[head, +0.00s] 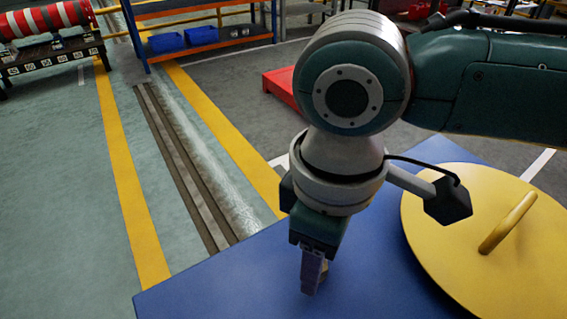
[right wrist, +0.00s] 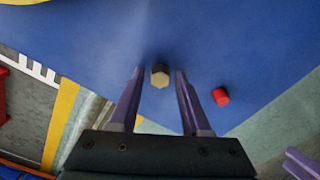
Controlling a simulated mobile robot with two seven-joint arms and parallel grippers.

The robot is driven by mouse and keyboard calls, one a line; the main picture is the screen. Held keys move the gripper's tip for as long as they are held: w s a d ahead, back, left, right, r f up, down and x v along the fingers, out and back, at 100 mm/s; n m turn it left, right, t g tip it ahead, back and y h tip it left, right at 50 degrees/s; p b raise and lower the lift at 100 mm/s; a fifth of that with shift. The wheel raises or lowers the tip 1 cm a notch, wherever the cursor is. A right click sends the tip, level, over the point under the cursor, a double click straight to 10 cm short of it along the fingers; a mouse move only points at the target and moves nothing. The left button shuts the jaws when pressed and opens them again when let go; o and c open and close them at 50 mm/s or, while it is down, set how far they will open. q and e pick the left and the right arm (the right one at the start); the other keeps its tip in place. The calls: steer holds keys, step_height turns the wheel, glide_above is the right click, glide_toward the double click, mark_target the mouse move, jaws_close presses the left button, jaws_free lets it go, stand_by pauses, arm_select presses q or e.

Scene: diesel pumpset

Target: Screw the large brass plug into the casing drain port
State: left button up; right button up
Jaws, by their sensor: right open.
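The brass plug (right wrist: 160,75), a small hex-headed piece, stands on the blue surface between the fingertips of my right gripper (right wrist: 160,71) in the right wrist view. The fingers are apart, with a gap visible on each side of the plug. In the head view my right gripper (head: 312,290) points down at the blue surface, and a tan bit of the plug (head: 325,272) shows beside its finger. A purple finger-like part, probably of my left gripper (right wrist: 302,163), shows at the lower right corner of the right wrist view. I cannot make out the casing drain port.
A small red piece (right wrist: 221,97) lies right of the brass plug on the blue surface (head: 215,285). A large round yellow lid with a handle (head: 450,230) covers the right side. A red object (head: 283,86) and a shelf with blue bins (head: 201,35) stand beyond.

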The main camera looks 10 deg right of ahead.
stand_by(0.4)
steer(key=shift+p, duration=0.45)
steer(key=shift+c, duration=0.3)
jaws_close()
steer(key=shift+r, duration=0.1)
steer(key=shift+r+p, duration=0.6)
steer(key=shift+p, duration=0.3)
step_height(320, 180, up, 2)
steer(key=p, duration=0.3)
steer(key=shift+r, duration=0.1)
